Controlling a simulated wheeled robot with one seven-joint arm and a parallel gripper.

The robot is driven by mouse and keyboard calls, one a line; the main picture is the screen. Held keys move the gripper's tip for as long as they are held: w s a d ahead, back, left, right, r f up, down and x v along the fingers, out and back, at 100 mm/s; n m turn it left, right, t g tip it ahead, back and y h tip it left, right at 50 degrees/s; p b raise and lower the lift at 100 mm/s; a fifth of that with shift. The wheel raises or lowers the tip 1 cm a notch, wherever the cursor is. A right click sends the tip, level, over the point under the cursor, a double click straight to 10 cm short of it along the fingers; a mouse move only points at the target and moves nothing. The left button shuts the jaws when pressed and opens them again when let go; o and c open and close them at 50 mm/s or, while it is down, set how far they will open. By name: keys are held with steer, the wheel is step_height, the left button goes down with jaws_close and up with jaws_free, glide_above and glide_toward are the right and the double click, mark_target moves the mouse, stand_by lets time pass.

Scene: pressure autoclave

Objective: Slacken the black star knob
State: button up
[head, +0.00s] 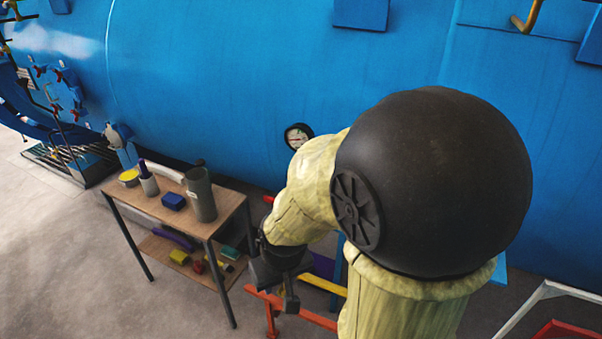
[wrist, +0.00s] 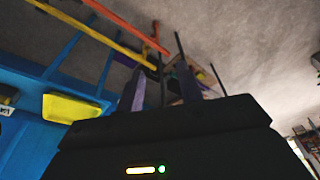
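I cannot make out the black star knob in either view. Small red star-shaped knobs (head: 59,76) sit around a blue round fitting (head: 66,92) at the far left in the head view. My gripper (head: 291,300) hangs low beside the bench's right end in the head view, partly hidden by my own arm. In the wrist view, the two fingers of my gripper (wrist: 160,88) stand apart, with nothing held between them. The large blue vessel (head: 230,80) fills the back, and my arm covers part of it.
A round gauge (head: 298,136) is on the vessel. Orange rails (head: 320,318) lie low near my gripper. The floor at left is clear.

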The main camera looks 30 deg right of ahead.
steer(key=shift+s, duration=0.1)
steer(key=o, duration=0.3)
steer(key=shift+o, duration=1.3)
steer(key=shift+w+a, duration=0.1)
steer(key=shift+w, duration=0.2)
steer(key=w+a+f+m+t+h, duration=0.15)
steer(key=w+m+t, duration=0.55)
steer(key=w+m, duration=1.1)
steer(key=w+d+f+m+h+b, duration=0.1)
steer(key=m+h, duration=0.5)
steer(key=m, duration=0.6)
steer(key=w+d+f+m+t+h+b, duration=0.1)
steer(key=w+d+m+h, duration=0.5)
steer(key=m, duration=0.6)
steer(key=shift+w+d+f+m+h, duration=0.2)
steer(key=shift+f+m+h, duration=0.2)
steer(key=shift+f, duration=0.5)
